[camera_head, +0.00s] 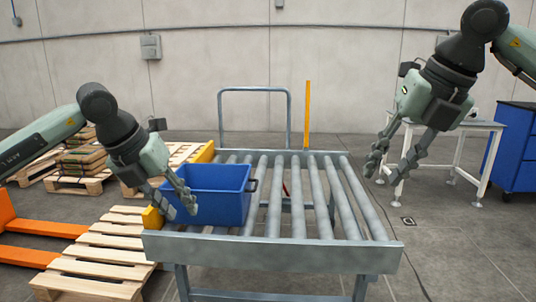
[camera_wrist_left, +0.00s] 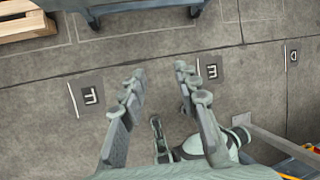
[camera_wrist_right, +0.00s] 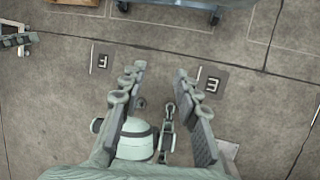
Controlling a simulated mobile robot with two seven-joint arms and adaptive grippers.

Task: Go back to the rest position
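My left gripper (camera_head: 181,210) is open and overlaps the left side of the blue crate (camera_head: 225,208) in the head view. In the left wrist view the left gripper (camera_wrist_left: 158,84) has only bare floor between its spread fingers. My right gripper (camera_head: 382,174) is raised to the right of the roller conveyor (camera_head: 270,248). It is open and empty, and the right wrist view shows its fingers (camera_wrist_right: 156,82) apart over the floor. The crate sits on the left part of the conveyor; whether anything is inside is not visible.
Wooden pallets (camera_head: 104,252) and an orange pallet fork (camera_head: 44,227) stand at the left. Stacked sacks (camera_head: 82,160) lie on a pallet behind. A white table (camera_head: 478,126) and a blue cabinet (camera_head: 515,150) stand at the right. Floor right of the conveyor is mostly clear.

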